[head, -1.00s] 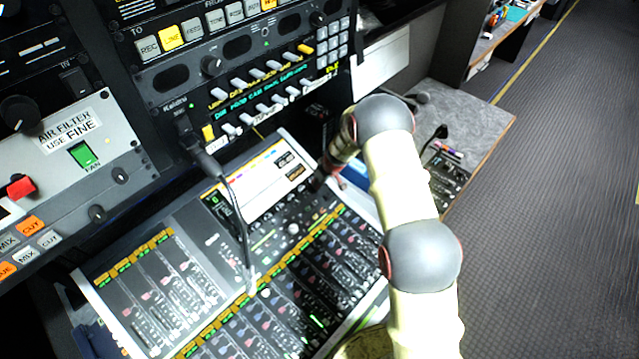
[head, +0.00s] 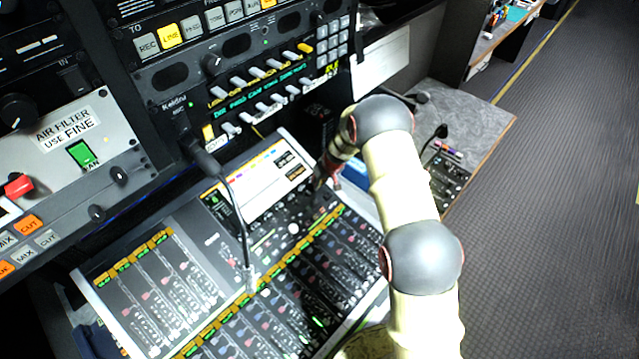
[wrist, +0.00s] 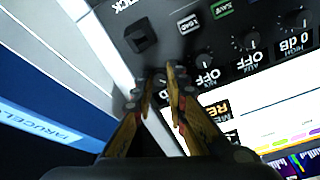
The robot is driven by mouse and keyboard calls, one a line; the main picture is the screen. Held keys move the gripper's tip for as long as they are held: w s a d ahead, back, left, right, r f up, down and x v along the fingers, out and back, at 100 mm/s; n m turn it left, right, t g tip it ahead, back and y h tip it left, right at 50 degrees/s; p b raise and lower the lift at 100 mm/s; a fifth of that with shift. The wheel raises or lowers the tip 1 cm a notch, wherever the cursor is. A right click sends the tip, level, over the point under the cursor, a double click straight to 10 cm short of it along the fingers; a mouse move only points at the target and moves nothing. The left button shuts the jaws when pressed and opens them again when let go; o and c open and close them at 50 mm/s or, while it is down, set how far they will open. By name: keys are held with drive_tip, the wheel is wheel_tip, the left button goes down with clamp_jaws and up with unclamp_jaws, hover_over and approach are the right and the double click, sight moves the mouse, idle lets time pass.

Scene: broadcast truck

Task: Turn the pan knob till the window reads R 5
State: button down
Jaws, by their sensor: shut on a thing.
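My gripper (wrist: 165,95) is shut, its two tan fingers closing on a small knob on the mixing desk's dark panel. The fingers hide most of that knob, and I cannot read its label. In the head view my gripper (head: 325,180) is at the right end of the desk's screen, small and partly hidden by my own arm. A dark window with orange letters (wrist: 218,108) shows in the wrist view beside the right finger. The finger covers part of it, so its full reading cannot be told.
Several other knobs (wrist: 250,40) marked OFF and 0 dB, and a dark square button (wrist: 140,38), sit close to the fingers. A gooseneck microphone (head: 240,220) rises over the desk (head: 205,250). A grey side table (head: 470,110) stands to the right.

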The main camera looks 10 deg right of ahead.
drive_tip(key=shift+m, duration=1.2)
drive_tip(key=shift+m, duration=0.3)
drive_tip(key=c, duration=1.8)
unclamp_jaws()
drive_tip(key=shift+o, duration=0.2)
drive_tip(key=shift+r, duration=0.15)
drive_tip(key=v, duration=1.1)
drive_tip(key=shift+r, duration=0.35)
drive_tip(key=shift+s, duration=0.1)
